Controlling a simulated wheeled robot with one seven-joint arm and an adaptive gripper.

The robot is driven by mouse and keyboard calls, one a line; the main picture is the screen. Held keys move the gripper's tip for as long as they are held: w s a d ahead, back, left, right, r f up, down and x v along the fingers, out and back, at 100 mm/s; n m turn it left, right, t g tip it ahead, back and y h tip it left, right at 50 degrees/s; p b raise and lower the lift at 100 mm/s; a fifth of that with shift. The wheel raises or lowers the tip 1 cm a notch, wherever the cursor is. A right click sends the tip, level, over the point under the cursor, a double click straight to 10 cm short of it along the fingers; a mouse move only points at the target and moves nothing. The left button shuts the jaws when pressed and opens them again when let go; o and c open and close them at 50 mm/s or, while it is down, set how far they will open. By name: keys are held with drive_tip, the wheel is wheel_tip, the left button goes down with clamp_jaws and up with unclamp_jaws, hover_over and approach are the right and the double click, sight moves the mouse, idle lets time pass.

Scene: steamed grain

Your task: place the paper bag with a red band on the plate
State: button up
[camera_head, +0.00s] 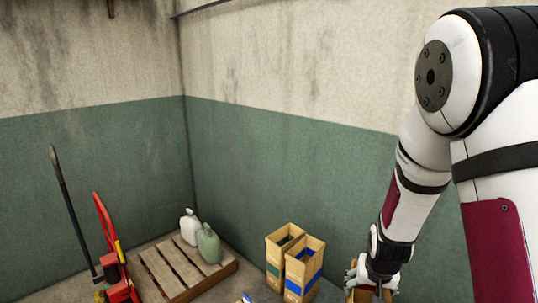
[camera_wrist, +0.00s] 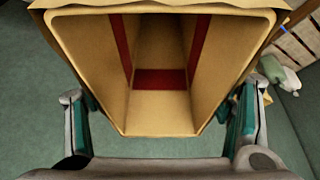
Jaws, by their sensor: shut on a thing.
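The paper bag with a red band (camera_wrist: 165,112) fills the upper middle of the wrist view. The rest of the bag is cut off by the frame edge. I cannot make out a plate in either view.
Two tan paper bags, one with a green band (camera_head: 274,270) and one with a blue band (camera_head: 304,284), stand left of my gripper. A red tool (camera_head: 108,240) stands left. Walls close the corner.

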drive_tip(key=w+a+n+y, duration=0.1)
drive_tip(key=a+n, duration=0.3)
drive_tip(key=a, duration=0.2)
drive_tip(key=w+f+b, duration=0.8)
drive_tip(key=f+b, duration=0.1)
drive_tip(key=shift+w+a+f+t, duration=0.15)
drive_tip(key=shift+w+f+t, duration=0.15)
drive_tip(key=shift+w, duration=0.1)
drive_tip(key=shift+s, duration=0.1)
